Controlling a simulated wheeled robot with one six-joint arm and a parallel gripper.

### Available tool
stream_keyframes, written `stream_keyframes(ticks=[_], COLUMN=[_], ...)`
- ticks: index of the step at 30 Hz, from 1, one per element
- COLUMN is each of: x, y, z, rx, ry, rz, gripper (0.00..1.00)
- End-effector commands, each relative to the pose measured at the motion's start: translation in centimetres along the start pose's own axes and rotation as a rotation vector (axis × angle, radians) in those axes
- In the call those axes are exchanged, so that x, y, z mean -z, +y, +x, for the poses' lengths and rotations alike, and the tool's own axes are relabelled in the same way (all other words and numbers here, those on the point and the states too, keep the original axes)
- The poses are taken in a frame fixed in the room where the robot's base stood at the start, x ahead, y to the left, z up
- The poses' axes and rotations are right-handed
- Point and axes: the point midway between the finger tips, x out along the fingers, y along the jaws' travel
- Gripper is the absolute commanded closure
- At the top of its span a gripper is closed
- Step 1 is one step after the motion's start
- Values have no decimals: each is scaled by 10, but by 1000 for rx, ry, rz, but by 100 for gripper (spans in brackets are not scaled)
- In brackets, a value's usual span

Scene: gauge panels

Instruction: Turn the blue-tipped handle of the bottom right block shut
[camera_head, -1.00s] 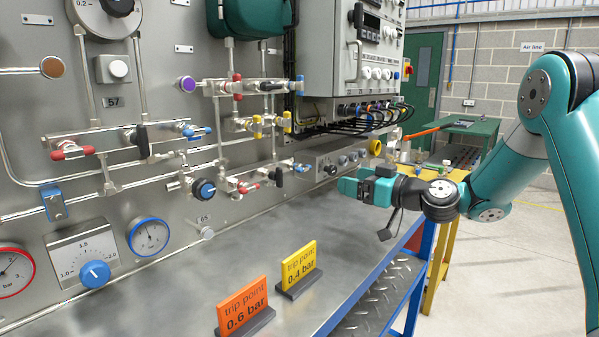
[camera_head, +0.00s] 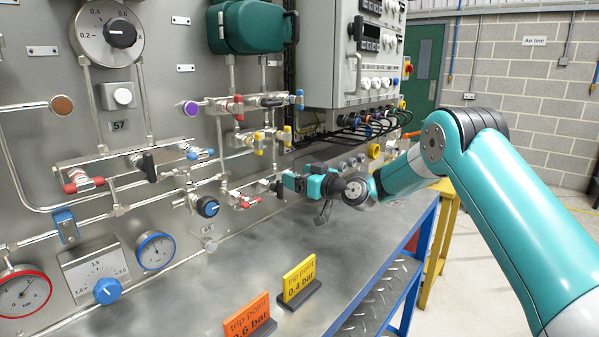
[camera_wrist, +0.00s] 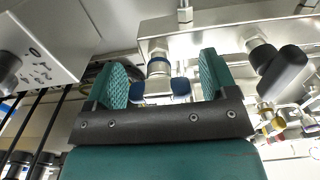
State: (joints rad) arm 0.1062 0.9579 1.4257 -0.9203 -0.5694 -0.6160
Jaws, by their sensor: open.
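The bottom right block (camera_head: 232,190) is a small metal valve block on the panel, with a red handle (camera_head: 248,202) and a black handle (camera_head: 277,188). Its blue-tipped handle is hidden behind my gripper (camera_head: 288,183) in the head view. In the wrist view the blue-tipped handle (camera_wrist: 159,69) shows between the two green fingers of my gripper (camera_wrist: 163,75). Its blue tips lie crosswise, one towards each finger. My gripper is open. I cannot tell whether the fingers reach around the handle or stop just short. The black handle (camera_wrist: 283,72) is right of the right finger.
Other valve blocks sit above and left, one with yellow handles (camera_head: 258,143) and one with a blue handle (camera_head: 200,153). A grey control box (camera_head: 345,60) overhangs above, with cables below. Yellow (camera_head: 299,277) and orange (camera_head: 248,318) signs stand on the bench (camera_head: 200,275).

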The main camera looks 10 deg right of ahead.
Motion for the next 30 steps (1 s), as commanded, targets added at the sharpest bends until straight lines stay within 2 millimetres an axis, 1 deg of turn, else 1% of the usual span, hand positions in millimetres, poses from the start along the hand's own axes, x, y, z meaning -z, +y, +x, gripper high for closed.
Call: stream_keyframes(ticks=[3,9,10,11,12,14,15,16,23,30], x=[0,0,0,0,0,0,0,0,0,-1], y=[0,0,0,0,1,1,1,1,1,1], z=[3,3,3,3,3,3,2,2,2,2], rx=[0,-1,-1,-1,-1,-1,-1,-1,-1,-1], ry=[0,0,0,0,0,0,0,0,0,0], rz=[0,0,0,0,0,0,0,0,11,98], gripper=[21,21,26,33,42,56,65,71,71,70])
